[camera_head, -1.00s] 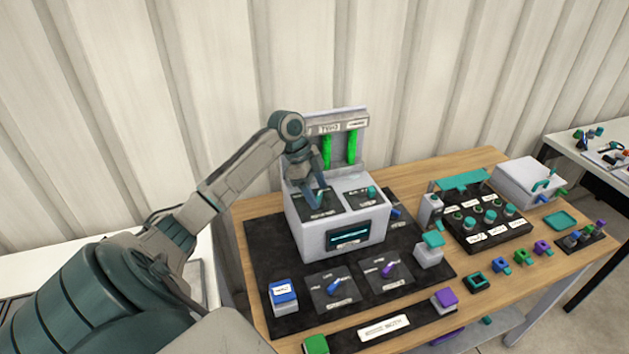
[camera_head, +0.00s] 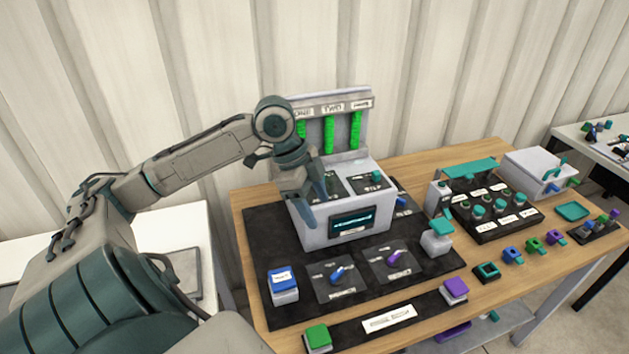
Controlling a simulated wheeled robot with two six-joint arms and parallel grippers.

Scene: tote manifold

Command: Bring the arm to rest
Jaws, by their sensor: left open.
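My left arm reaches in from the left over the wooden table. My left gripper (camera_head: 311,205) points down in front of the left part of the white manifold box (camera_head: 345,212), and its fingers are open with nothing seen between them. It hides part of the box's top left panel and front left edge. The box has a dark screen (camera_head: 351,221) on its front and a back panel with several green bars (camera_head: 329,135). My right gripper is not in view.
On the black mat stand a blue-topped block (camera_head: 283,285), a blue lever (camera_head: 339,273) and a purple lever (camera_head: 396,258). A green block (camera_head: 318,338) sits at the front. A black panel with teal knobs (camera_head: 501,207) stands to the right. Bare wood shows around the mat.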

